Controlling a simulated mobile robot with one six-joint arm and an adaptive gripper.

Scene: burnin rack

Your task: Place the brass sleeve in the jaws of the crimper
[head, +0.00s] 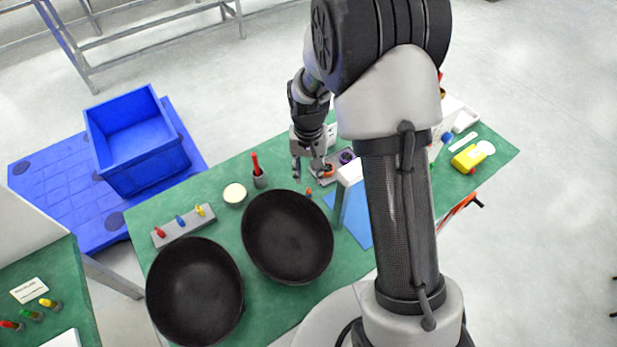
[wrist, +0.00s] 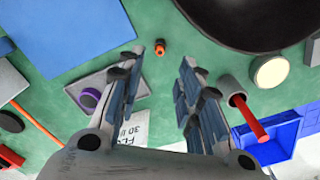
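My gripper (head: 309,174) hangs above the green bench; in the wrist view (wrist: 164,85) its blue-padded fingers are apart with nothing between them. A small orange piece (wrist: 160,48) stands on the green top beyond the fingertips; it also shows in the head view (head: 309,191), just below my gripper. It may be the brass sleeve, but its colour is more orange than brass. An orange-red handled tool (head: 459,208) at the bench's right edge may be the crimper; my arm partly hides it, and its jaws are not clear.
Two black bowls (head: 287,237) (head: 195,293) fill the front. A grey cup (head: 260,180) holds a red-handled tool. A pale round dish (head: 235,194), a strip of coloured pegs (head: 183,227), a blue mat (head: 355,222) and a grey tray with a purple ring (head: 347,156) lie around.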

